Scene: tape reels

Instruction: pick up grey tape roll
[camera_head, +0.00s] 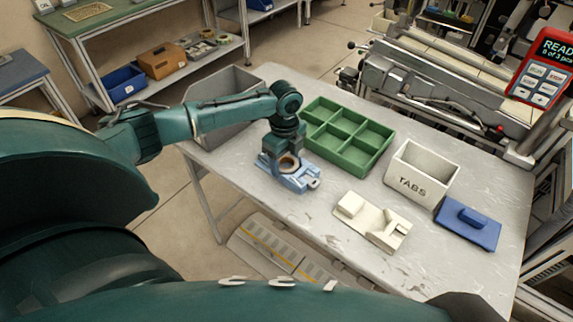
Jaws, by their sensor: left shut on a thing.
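The tape roll (289,163), a small ring with a tan core and a greyish outer band, stands at the light blue tape dispenser (298,181) on the table. My left gripper (286,157) points down over the dispenser and is shut on the roll. The fingers hide part of the roll, and I cannot tell whether it touches the dispenser. My right gripper is not in view.
A green compartment tray (373,172) stands behind the dispenser. A cream dispenser (372,221), a white TABS bin (412,187) and a dark blue block-like dispenser (468,222) are to the right. A grey bin (243,81) stands at the table's left. The grey table (265,200) is clear in front.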

